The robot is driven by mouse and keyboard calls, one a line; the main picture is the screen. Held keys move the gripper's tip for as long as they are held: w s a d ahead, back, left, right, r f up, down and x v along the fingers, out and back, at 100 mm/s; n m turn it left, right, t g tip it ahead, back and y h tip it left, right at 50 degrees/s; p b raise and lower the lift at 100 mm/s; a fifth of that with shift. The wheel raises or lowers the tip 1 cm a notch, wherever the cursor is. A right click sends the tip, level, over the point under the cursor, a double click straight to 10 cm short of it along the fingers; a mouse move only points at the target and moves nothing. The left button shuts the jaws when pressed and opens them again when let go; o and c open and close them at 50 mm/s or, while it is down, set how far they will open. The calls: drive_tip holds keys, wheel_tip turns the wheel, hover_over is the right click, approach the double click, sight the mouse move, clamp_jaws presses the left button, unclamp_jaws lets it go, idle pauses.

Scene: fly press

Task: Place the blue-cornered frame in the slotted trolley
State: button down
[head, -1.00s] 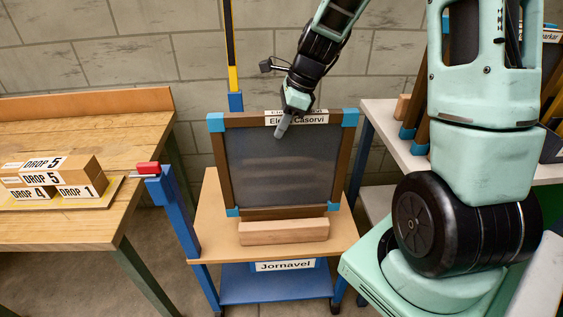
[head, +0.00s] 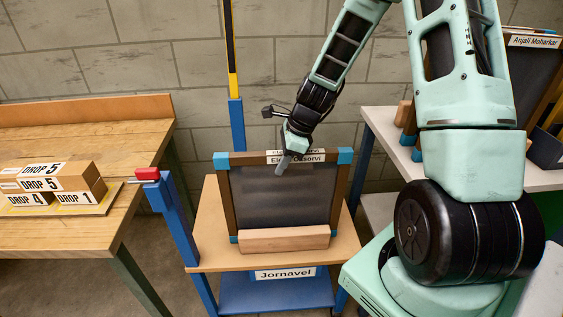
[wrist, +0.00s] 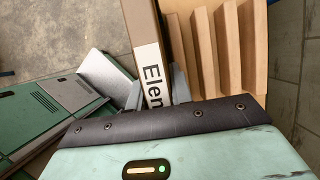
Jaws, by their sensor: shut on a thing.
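The blue-cornered frame (head: 280,195) has brown wood bars, a dark mesh and a name label on its top bar. My gripper (head: 284,163) is shut on that top bar, near its middle. The wrist view shows my gripper (wrist: 157,92) with a finger on each side of the labelled bar (wrist: 141,30). The frame stands about upright over the slotted trolley (head: 207,225), behind its front wooden block (head: 284,239). The block hides the frame's bottom edge, so I cannot tell whether it rests in a slot. The wrist view shows several wooden slot ribs (wrist: 228,45) right of the bar.
A workbench (head: 100,150) with stacked wooden blocks (head: 50,183) stands at left. A red-topped blue post (head: 170,205) and a tall blue post (head: 237,125) flank the trolley. A pale shelf (head: 385,130) at right holds other frames (head: 530,75).

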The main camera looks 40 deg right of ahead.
drive_tip(key=shift+f, duration=0.1)
drive_tip(key=c, duration=1.3)
unclamp_jaws()
drive_tip(key=shift+o, duration=0.2)
